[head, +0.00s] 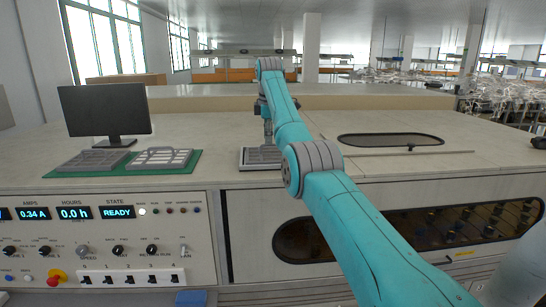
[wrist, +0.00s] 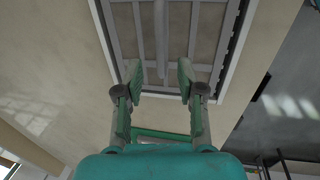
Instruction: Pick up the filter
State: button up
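A grey grated filter (head: 257,161) lies flat on the bench top under my gripper (head: 267,138) in the head view. In the wrist view the filter (wrist: 205,45) fills the upper middle, with a grille, a pale rim around it and a raised bar (wrist: 161,38) along its centre. My gripper (wrist: 160,82) is open and empty, with its fingers on either side of the bar's line. I cannot tell how high the fingertips are above it. Two similar grey grated panels, left (head: 91,161) and right (head: 160,158), lie on a green mat (head: 126,172).
A dark monitor (head: 105,113) stands behind the mat. A control panel (head: 105,240) with switches, knobs and a red button fills the bench front at left; its state display reads READY. A dark oval window (head: 390,140) and a thin rod (head: 400,152) lie on the right bench top.

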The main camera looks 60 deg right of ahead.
aim_at(263, 154)
jog(key=f, duration=0.4)
jog(key=shift+w+d, duration=0.25)
grip_shut()
jog(key=shift+r, duration=0.15)
